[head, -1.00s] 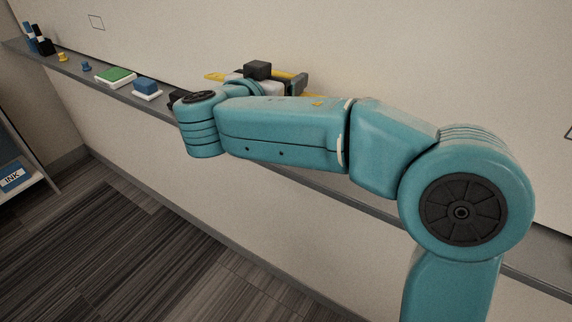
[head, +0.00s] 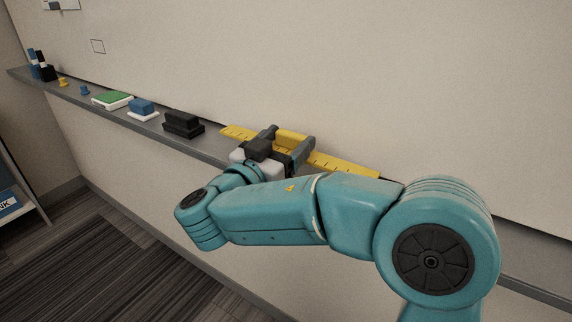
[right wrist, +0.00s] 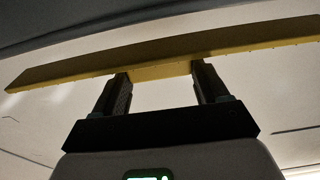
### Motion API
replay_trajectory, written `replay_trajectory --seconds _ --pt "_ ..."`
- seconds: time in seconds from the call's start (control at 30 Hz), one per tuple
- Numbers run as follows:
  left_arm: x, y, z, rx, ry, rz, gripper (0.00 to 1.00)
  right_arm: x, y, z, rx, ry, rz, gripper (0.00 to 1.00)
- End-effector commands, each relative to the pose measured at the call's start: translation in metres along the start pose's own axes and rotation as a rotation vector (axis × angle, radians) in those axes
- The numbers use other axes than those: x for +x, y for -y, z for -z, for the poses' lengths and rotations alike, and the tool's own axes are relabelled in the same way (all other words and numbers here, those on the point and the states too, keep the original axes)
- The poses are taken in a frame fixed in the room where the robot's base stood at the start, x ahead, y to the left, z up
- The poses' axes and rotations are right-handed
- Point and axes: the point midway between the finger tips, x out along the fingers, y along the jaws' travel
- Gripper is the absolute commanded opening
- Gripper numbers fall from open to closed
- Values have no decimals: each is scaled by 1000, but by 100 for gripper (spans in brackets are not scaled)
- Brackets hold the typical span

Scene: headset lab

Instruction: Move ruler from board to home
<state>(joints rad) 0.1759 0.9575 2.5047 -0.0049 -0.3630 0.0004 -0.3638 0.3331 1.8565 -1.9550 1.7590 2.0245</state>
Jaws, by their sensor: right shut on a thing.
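The yellow ruler (head: 345,166) lies along the line of the grey wall ledge, in front of the whiteboard. My right gripper (head: 290,138) is shut on the raised grip near its middle, and both ends stick out past the fingers. In the right wrist view the ruler (right wrist: 60,74) spans the picture, with the two dark fingers of my right gripper (right wrist: 163,76) against it. I cannot tell whether the ruler touches the ledge or hangs just above it. My left gripper is not in view.
A shelf unit (head: 12,190) stands at left.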

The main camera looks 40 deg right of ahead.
Motion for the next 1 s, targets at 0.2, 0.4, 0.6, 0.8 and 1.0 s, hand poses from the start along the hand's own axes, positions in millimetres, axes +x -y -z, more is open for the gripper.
replay_trajectory --seconds 0.2,0.4,0.6,0.8,1.0 --pt "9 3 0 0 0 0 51 -2 1 -36 -5 0 0 37" --pt "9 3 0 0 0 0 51 -3 1 -40 -2 0 0 37" --pt "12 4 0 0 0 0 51 -3 1 -43 -1 0 0 37" --pt "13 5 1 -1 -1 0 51 -3 1 -43 -2 1 0 99" --pt "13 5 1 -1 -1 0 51 -3 1 -42 -2 1 0 99"
